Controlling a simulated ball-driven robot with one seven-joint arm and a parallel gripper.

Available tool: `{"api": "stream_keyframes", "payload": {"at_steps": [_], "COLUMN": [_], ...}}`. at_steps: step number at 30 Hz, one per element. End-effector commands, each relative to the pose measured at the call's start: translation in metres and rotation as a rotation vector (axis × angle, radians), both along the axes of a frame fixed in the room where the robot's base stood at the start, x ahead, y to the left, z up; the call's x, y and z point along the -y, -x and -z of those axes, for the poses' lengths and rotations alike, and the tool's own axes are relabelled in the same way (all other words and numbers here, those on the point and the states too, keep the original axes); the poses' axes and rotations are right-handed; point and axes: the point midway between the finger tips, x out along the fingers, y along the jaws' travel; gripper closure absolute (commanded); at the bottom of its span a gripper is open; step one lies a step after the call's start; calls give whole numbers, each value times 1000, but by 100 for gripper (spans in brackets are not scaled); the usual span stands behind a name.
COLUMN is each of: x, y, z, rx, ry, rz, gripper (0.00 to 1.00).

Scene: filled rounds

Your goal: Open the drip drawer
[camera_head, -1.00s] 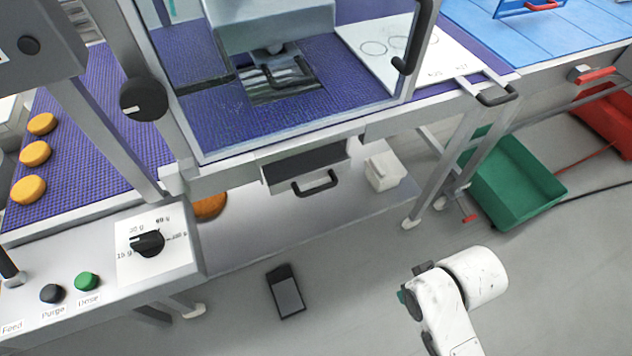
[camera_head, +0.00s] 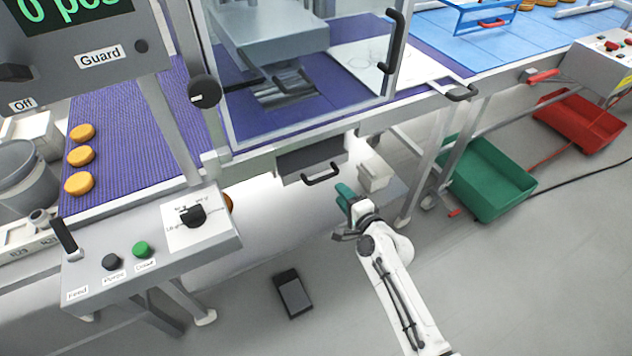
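The drip drawer (camera_head: 311,156) is a dark grey box under the front edge of the conveyor table, below the guarded machine. Its black bar handle (camera_head: 322,176) sticks out at the front. The drawer appears closed under the table. My gripper (camera_head: 342,194), with green fingertips, is to the lower right of the handle and apart from it. It looks empty; whether its fingers are parted is too small to tell. My white arm reaches up from the bottom right.
A white container (camera_head: 374,176) stands on the lower shelf right of the drawer, close behind my gripper. A table leg (camera_head: 415,185) is to the right, then a green crate (camera_head: 490,182) and a red crate (camera_head: 582,122). A control panel (camera_head: 150,245) juts out at left. A dark flat object (camera_head: 293,293) lies on the floor.

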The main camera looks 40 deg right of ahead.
Motion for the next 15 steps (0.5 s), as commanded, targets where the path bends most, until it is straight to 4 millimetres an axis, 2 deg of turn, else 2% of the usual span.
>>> {"api": "stream_keyframes", "payload": {"at_steps": [15], "x": [22], "y": [-78], "z": [17], "rx": [-3], "ry": [6], "rz": [-4], "gripper": [61]}}
